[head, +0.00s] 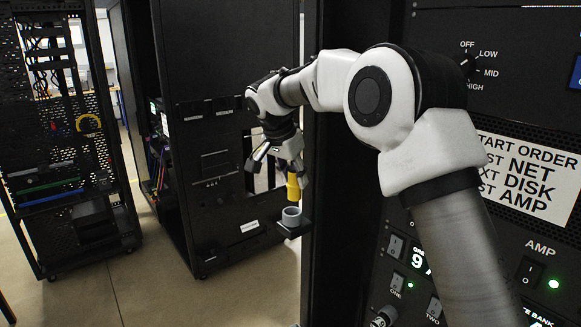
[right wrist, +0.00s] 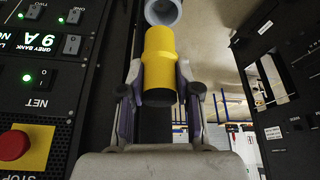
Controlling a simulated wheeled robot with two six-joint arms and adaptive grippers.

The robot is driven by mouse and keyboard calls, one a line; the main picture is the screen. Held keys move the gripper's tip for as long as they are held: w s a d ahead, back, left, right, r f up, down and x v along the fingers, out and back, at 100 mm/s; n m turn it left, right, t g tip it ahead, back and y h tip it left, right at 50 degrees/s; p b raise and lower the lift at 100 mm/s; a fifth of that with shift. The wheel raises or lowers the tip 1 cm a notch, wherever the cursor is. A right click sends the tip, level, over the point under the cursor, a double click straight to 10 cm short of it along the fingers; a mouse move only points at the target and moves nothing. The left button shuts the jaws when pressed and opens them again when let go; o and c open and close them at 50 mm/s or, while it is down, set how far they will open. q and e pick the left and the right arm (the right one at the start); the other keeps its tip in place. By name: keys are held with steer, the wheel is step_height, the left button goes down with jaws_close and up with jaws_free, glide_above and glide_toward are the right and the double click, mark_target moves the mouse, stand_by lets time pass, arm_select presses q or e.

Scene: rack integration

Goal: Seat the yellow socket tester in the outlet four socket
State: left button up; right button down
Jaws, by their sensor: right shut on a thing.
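The yellow socket tester (head: 293,187) is held upright in my right gripper (head: 282,165), its lower end a little above a grey round socket (head: 291,218). The socket sits on a small black ledge (head: 290,231) at the rack's edge; no outlet number is readable on it. In the right wrist view the tester (right wrist: 158,55) is between the two fingers of my right gripper (right wrist: 158,95), and part of the grey socket (right wrist: 163,11) shows beyond its far end. The tester and socket look apart. My left gripper is not in view.
A black panel with switches and a start order label (head: 525,178) is close on the right. A dark rack cabinet (head: 225,130) stands behind the gripper, and an open rack (head: 75,150) is at left. A red stop button (right wrist: 14,145) is near the wrist.

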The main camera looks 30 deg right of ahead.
mark_target(292, 199)
steer(key=shift+f, duration=0.1)
steer(key=shift+w+a+f, duration=0.1)
steer(key=shift+w+a, duration=0.15)
steer(key=shift+w+a+f+b, duration=0.1)
steer(key=shift+w+f+b, duration=0.05)
steer(key=shift+f+b, duration=0.15)
steer(key=shift+s+d+f+b, duration=0.1)
steer(key=shift+s+f+b, duration=0.05)
steer(key=shift+f+b, duration=0.2)
steer(key=shift+s+d+f+b, duration=0.15)
steer(key=shift+f+b, duration=0.1)
steer(key=shift+f, duration=0.2)
step_height(292, 199, down, 2)
steer(key=shift+w+a+f+b, duration=0.1)
steer(key=shift+w+a+b, duration=0.05)
steer(key=shift+b, duration=0.55)
steer(key=shift+f+b, duration=0.45)
steer(key=shift+f, duration=0.3)
steer(key=c, duration=0.7)
jaws_free()
